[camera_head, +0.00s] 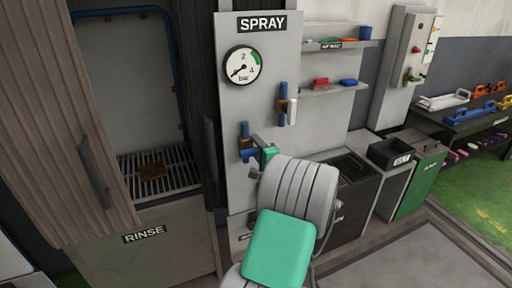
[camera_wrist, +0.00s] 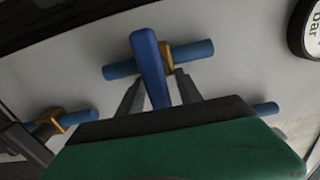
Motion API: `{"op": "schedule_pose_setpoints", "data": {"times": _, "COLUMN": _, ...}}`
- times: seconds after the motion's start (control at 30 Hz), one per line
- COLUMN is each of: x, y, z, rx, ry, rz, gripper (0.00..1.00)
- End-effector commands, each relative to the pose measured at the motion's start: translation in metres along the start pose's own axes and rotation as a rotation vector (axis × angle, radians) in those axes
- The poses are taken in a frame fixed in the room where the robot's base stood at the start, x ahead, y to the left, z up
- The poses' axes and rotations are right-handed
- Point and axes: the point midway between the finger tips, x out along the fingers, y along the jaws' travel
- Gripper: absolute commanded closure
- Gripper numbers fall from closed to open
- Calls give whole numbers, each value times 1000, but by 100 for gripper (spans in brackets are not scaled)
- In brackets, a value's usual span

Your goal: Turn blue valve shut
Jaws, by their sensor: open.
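My gripper (camera_wrist: 158,86) is open, with one finger on each side of the lever's near part. I cannot tell whether either finger touches it. In the head view my gripper (camera_head: 266,153) is close to the valve's lower right, and the arm hides the panel below.
A white-handled valve (camera_head: 291,107) is up and right on the panel, below the gauge (camera_head: 242,66). Another blue pipe with a brass-coloured fitting (camera_wrist: 75,120) shows at left in the wrist view. Shelves (camera_head: 332,88) are to the right. The rinse cabinet (camera_head: 140,235) stands left.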

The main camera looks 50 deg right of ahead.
Motion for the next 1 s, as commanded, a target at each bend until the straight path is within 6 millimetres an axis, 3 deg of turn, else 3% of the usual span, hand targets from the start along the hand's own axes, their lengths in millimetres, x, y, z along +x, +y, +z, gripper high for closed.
{"op": "schedule_pose_setpoints", "data": {"times": 0.43, "x": -73, "y": 2, "z": -1, "rx": 0, "ry": 3, "rz": 1, "gripper": 58}}
{"op": "schedule_pose_setpoints", "data": {"times": 1.0, "x": -77, "y": 0, "z": 0, "rx": 1, "ry": 0, "rz": 1, "gripper": 58}}
